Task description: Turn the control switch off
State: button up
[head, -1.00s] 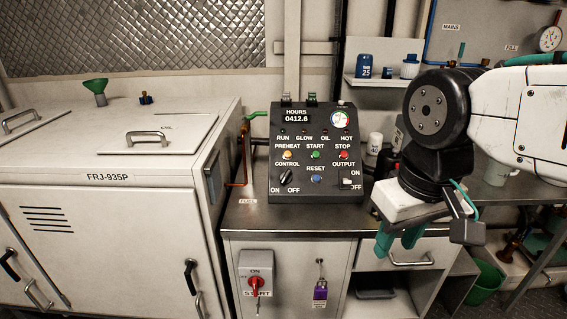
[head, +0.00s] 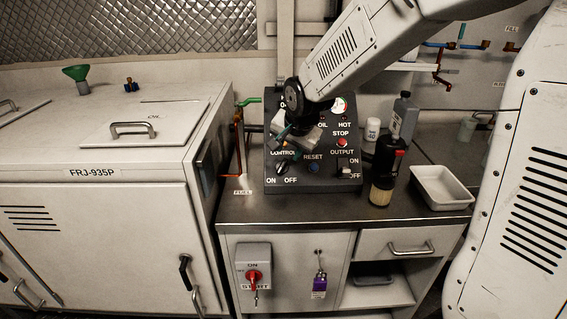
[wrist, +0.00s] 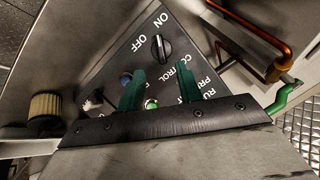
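The control switch (head: 282,168) is a black rotary knob low on the left of the dark control panel (head: 330,182), above the ON and OFF labels. In the wrist view the knob (wrist: 160,47) is unobstructed, and its pale mark seems to point nearer ON than OFF. My gripper (head: 288,145) is in front of the panel, just above the knob in the head view. In the wrist view the green fingers of my gripper (wrist: 160,88) are spread apart with nothing between them. The knob lies beyond their tips, not touched.
An output rocker switch (head: 344,170) and a blue reset button (head: 314,168) sit right of the knob. A black bottle (head: 390,158), a filter (head: 381,191) and a white tray (head: 441,187) stand on the bench to the right. Pipes (head: 239,145) rise on the left.

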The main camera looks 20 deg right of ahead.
aim_at(283, 165)
jog(key=x, duration=0.8)
jog(key=shift+w, duration=0.1)
grip_shut()
